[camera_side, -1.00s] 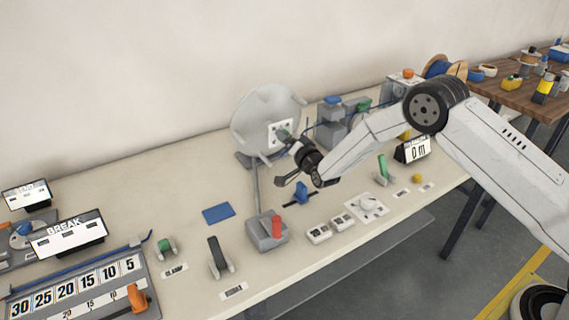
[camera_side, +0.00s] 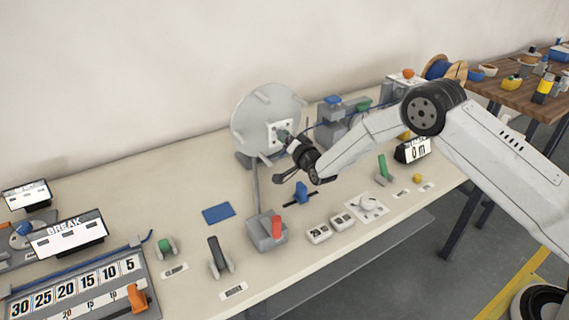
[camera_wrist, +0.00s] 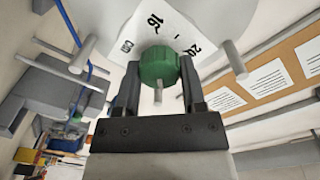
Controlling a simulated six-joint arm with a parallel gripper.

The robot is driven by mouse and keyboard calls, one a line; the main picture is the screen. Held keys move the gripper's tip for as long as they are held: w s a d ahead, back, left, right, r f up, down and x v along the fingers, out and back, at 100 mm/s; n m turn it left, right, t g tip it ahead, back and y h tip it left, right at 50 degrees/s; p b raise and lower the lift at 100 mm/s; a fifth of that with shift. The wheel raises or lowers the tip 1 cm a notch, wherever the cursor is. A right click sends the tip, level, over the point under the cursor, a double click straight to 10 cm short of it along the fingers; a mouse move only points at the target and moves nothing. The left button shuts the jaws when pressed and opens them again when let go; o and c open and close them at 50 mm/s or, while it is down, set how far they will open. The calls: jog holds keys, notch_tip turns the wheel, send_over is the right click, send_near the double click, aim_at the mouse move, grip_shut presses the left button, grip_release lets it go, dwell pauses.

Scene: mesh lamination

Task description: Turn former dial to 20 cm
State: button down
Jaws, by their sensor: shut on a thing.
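The former (camera_side: 255,105) is a large grey disc with pegs, standing upright on the table near the wall. A white dial plate (camera_side: 277,135) with printed numbers sits at its middle. In the wrist view the plate (camera_wrist: 150,24) shows the numbers 16 and 20. The green dial knob (camera_wrist: 159,66) sits between my two fingers, with a small grey pin toward the camera. My gripper (camera_wrist: 158,85) is shut on the knob; in the side view my gripper (camera_side: 287,136) reaches it from the right. I cannot read which number the knob points to.
Grey pegs (camera_wrist: 83,55) stand out from the disc close to my fingers. A red-handled grey box (camera_side: 267,233), a blue lever (camera_side: 301,193) and a blue pad (camera_side: 218,214) lie in front. Grey equipment (camera_side: 335,125) stands to the right of the disc.

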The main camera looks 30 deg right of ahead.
jog(key=shift+n, duration=2.2)
jog(key=shift+c, duration=0.9)
grip_release()
jog(key=shift+s, duration=0.2)
jog(key=s, duration=0.7)
jog(key=shift+s+a, duration=0.15)
jog(key=shift+s, duration=0.05)
